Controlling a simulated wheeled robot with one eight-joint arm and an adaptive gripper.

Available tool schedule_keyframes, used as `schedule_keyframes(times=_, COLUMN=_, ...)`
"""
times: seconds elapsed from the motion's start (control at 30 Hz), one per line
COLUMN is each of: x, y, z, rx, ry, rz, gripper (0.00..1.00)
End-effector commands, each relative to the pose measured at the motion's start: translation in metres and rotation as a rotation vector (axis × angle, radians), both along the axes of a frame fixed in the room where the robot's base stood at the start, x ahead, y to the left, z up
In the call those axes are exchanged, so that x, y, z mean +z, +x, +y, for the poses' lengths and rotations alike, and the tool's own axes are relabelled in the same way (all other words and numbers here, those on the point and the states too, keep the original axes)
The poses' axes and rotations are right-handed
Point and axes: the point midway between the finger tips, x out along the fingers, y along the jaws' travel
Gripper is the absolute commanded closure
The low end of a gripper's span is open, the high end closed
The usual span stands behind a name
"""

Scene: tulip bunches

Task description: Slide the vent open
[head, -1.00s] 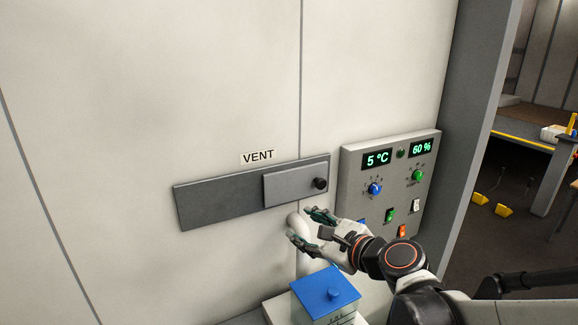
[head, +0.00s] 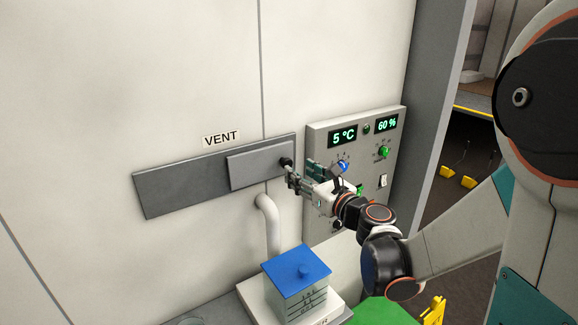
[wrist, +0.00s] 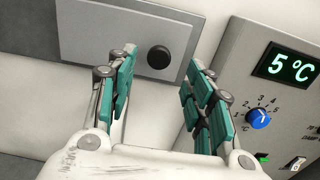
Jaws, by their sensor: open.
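The vent is a dark grey plate (head: 180,190) on the white wall under a VENT label (head: 221,138). A lighter grey sliding cover (head: 258,164) sits at its right end, with a round black knob (head: 285,162) at the cover's right edge. My gripper (head: 299,173) is close to the knob, at its lower right. In the wrist view the knob (wrist: 158,57) lies ahead, between the lines of the two open fingers (wrist: 160,80). The fingers are apart and empty. Whether they reach level with the knob is hard to tell.
A control panel (head: 317,142) with displays, dials and switches is just right of my gripper. Below are a white pipe (head: 269,225) and a blue-lidded container (head: 296,276) on a white base. The wall left of the vent is clear.

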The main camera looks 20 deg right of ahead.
Motion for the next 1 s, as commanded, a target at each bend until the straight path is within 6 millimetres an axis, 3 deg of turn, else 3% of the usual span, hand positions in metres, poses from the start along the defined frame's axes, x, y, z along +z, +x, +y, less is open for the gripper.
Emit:
schedule_keyframes(times=0.1, x=0.0, y=0.023, z=0.008, rx=0.003, ry=-0.001, rz=0.0, gripper=0.53)
schedule_keyframes(times=0.3, x=0.0, y=0.048, z=0.016, rx=0.002, ry=-0.001, rz=0.0, gripper=0.53)
schedule_keyframes(times=0.77, x=0.0, y=0.06, z=0.02, rx=0.001, ry=-0.001, rz=0.0, gripper=0.53)
schedule_keyframes(times=1.0, x=0.0, y=0.06, z=0.02, rx=0.001, ry=-0.001, rz=0.0, gripper=1.0)
